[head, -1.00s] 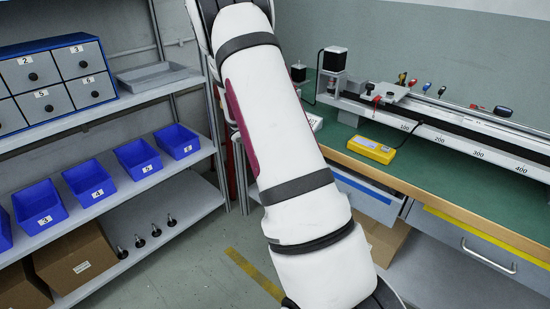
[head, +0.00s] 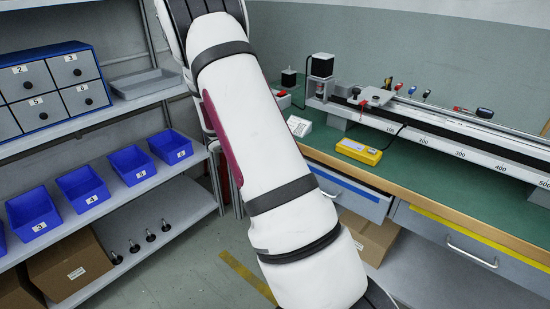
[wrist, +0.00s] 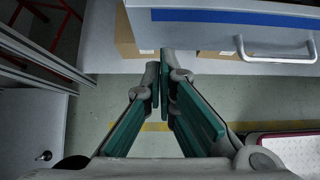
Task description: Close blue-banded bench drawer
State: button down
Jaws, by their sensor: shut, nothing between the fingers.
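The blue-banded drawer (head: 352,192) shows in the head view under the left part of the bench, partly behind my arm. Its front stands out from the bench edge, so it is partly open. In the wrist view its pale front (wrist: 200,36) with the blue band spans the top. Its light bar handle (wrist: 275,55) is at the upper right. My gripper (wrist: 162,88) shows in the wrist view with green finger pads, shut and empty. Its tips appear below the drawer front in the picture, left of the handle; I cannot tell whether they touch it. The head view does not show my gripper.
A yellow-banded drawer (head: 470,242) sits to the right under the green bench top (head: 420,182). A yellow device (head: 358,151) and a long rail lie on the bench. Cardboard boxes (head: 368,238) stand below. A shelf with blue bins (head: 83,188) is at left.

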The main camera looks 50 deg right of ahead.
jog(key=p+v, duration=0.2)
jog(key=v, duration=0.5)
jog(key=shift+r, duration=0.5)
jog(key=c, duration=2.1)
grip_release()
jog(key=shift+a+r, duration=0.15)
jog(key=shift+a, duration=0.2)
jog(key=shift+c, duration=0.2)
jog(key=shift+o, duration=0.7)
jog(key=shift+s+a, duration=0.1)
jog(key=s+a+f+n+g+h, duration=0.1)
jog(key=s+f+n+g+h, duration=0.75)
jog(key=s+f+n, duration=0.55)
jog(key=shift+m+t+h, duration=0.45)
jog(key=shift+m, duration=0.35)
jog(key=x, duration=0.4)
jog(key=w+x, duration=0.1)
jog(key=x, duration=0.3)
jog(key=b+x, duration=0.1)
jog(key=x, duration=0.3)
jog(key=shift+w+d+f, duration=0.2)
jog(key=shift+d+f, duration=0.05)
jog(key=shift+d, duration=0.25)
grip_shut()
